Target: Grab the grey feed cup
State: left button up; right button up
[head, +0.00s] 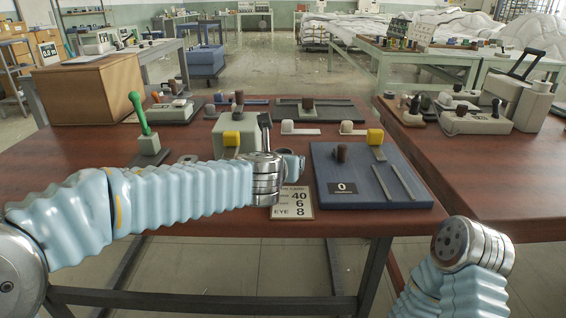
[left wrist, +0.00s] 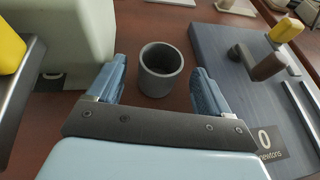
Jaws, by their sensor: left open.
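The grey feed cup (left wrist: 161,70) stands upright on the brown table in the left wrist view, its round mouth open and dark inside. My left gripper (head: 299,165) is open, with one blue finger on each side of the cup in the wrist view. The cup lies between the fingers, with a gap visible on both sides; I cannot tell whether they are level with it in height.
A blue board (head: 333,190) with a dark knob and a yellow block lies right of the gripper. A pale grey box (left wrist: 72,40) with a yellow part stands close on the left. A green-handled lever (head: 140,115) is farther left. A printed card (head: 292,205) lies at the table's front.

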pick_arm(q)
jog(key=x, duration=0.5)
jog(key=shift+w+r, duration=0.1)
jog(key=c, duration=1.1)
jog(key=shift+r, duration=0.1)
